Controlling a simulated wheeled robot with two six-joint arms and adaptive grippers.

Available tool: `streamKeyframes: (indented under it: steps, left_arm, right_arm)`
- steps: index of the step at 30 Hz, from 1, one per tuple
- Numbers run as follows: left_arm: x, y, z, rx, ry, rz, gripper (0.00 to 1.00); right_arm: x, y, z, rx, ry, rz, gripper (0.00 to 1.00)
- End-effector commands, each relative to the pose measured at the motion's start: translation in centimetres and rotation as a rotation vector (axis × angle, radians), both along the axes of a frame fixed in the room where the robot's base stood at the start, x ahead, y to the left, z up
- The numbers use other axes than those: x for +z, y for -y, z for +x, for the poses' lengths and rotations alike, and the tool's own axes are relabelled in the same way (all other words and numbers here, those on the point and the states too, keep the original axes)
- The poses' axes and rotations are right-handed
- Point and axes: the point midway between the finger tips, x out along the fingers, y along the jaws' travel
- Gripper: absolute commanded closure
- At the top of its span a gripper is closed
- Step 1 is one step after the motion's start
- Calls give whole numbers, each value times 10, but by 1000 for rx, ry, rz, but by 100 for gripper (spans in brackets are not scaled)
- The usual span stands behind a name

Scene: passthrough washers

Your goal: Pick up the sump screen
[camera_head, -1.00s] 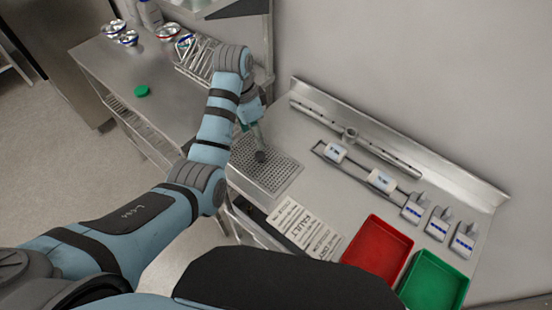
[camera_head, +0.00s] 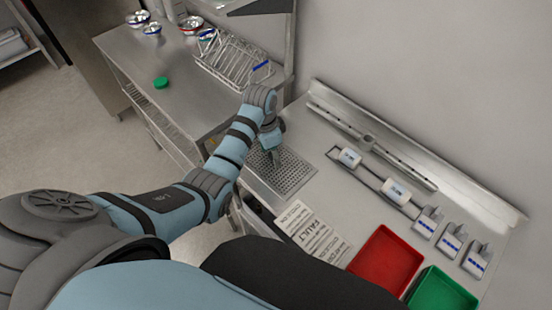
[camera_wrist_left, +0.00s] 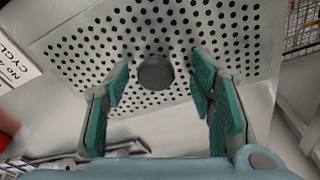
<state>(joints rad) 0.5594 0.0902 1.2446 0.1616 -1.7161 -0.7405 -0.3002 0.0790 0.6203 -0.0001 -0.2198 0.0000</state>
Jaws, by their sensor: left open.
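The sump screen is a flat perforated metal sheet (camera_head: 290,177) set in the counter, with a grey round knob at its middle. In the left wrist view the screen (camera_wrist_left: 235,30) fills the upper part and the knob (camera_wrist_left: 155,73) shows between the fingertips. My left gripper (camera_head: 274,157) points down over the screen; it also shows in the left wrist view (camera_wrist_left: 162,72). Its teal-padded fingers are open, one on each side of the knob in that picture, with gaps visible. I cannot tell how far above the screen the tips are. My right gripper is out of view.
A fault notice (camera_head: 308,232), a red tray (camera_head: 385,262) and a green tray (camera_head: 440,291) lie to the right. White blocks (camera_head: 397,192) line the back. A wire rack (camera_head: 235,62) and a green disc (camera_head: 161,82) are on the left counter.

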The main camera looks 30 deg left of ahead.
Motion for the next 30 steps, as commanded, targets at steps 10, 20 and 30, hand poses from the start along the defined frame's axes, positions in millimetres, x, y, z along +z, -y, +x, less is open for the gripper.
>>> streamKeyframes:
  steps: [10,20,30]
  left_arm:
    - [1,2,1,-4,0,0,90]
    - [1,1,1,-2,1,0,100]
    - [20,6,4,-12,4,-2,100]
  right_arm:
    - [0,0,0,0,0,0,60]
    - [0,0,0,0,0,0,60]
    - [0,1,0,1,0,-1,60]
